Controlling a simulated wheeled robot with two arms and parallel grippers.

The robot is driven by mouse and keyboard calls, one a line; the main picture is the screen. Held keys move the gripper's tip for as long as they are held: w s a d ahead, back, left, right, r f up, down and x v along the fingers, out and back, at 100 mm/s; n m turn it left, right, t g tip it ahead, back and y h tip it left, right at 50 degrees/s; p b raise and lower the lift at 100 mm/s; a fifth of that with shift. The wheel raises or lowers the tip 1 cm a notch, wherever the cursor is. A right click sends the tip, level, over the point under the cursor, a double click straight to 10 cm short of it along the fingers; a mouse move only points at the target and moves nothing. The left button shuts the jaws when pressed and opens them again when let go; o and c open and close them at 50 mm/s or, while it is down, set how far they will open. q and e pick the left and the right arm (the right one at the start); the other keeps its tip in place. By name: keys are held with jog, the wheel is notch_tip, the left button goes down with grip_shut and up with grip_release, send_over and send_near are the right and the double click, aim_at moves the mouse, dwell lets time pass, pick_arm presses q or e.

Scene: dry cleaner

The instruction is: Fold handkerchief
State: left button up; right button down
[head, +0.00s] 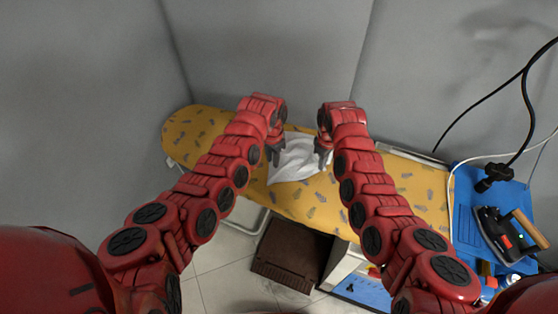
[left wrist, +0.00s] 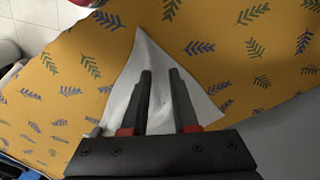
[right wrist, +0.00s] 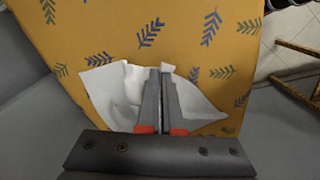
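The white handkerchief (head: 296,168) lies rumpled on the yellow ironing board, between my two grippers. In the left wrist view, a pointed part of the handkerchief (left wrist: 138,62) spreads under the fingers. My left gripper (head: 276,156) is open, its fingertips (left wrist: 160,71) apart over the cloth. My right gripper (head: 323,158) is at the cloth's right side. In the right wrist view its fingers (right wrist: 161,71) are close together, with cloth bunched at the tips, and the handkerchief (right wrist: 112,92) spreads to both sides. The fingers hide part of the cloth.
The leaf-patterned ironing board (head: 412,182) has bare room left and right of the cloth. An iron (head: 497,232) rests on a blue surface (head: 464,228) at the right, with cables above. Grey walls stand close behind. A brown crate (head: 290,255) is below.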

pick_arm(q)
jog(key=shift+o, duration=0.5)
jog(key=o, duration=1)
pick_arm(e)
jog(key=shift+r+p, duration=0.85)
jog(key=shift+f, duration=0.2)
jog(key=shift+f+b, duration=0.1)
jog(key=shift+b, duration=0.2)
pick_arm(q)
notch_tip(320, 180, up, 6)
jog(key=shift+f, duration=0.25)
